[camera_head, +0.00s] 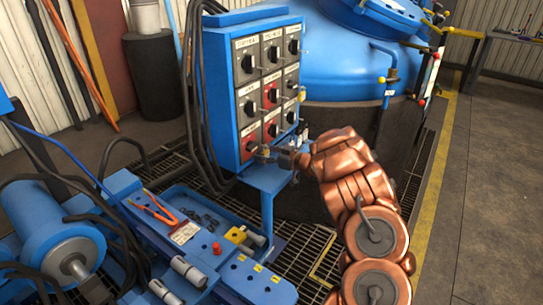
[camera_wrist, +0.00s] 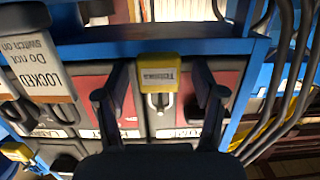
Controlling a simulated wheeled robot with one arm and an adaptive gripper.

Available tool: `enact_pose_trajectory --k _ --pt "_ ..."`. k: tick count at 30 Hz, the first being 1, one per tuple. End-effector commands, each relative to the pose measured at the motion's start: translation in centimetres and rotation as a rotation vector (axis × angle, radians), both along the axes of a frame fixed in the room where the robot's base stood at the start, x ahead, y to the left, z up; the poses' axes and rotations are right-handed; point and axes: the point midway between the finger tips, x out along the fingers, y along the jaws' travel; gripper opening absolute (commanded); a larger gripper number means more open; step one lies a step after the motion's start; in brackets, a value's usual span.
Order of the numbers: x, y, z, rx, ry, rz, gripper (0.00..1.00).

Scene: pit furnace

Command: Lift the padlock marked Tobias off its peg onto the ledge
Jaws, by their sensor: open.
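My gripper (camera_wrist: 159,92) is open, with one finger on each side of the padlock and gaps between. In the head view my gripper (camera_head: 276,156) is at the panel's lower edge. The blue ledge (camera_head: 268,179) juts out below the panel; it also shows in the wrist view (camera_wrist: 190,48), at the top.
A "LOCKED" tag (camera_wrist: 42,62) and another yellow padlock (camera_wrist: 17,152) are at left in the wrist view. Black cables (camera_head: 191,120) hang beside the panel. A blue bench (camera_head: 200,262) with a tray stands in front.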

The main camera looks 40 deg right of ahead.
Motion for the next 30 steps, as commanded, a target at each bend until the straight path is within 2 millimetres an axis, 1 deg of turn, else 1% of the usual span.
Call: enact_pose_trajectory --k 10,27,30 --pt "0.26 0.06 -0.11 0.0 0.001 -0.002 0.68" --pt "0.24 0.04 -0.14 0.0 0.002 -0.002 0.08" --pt "0.23 0.03 -0.15 0.0 0.002 -0.002 0.0"
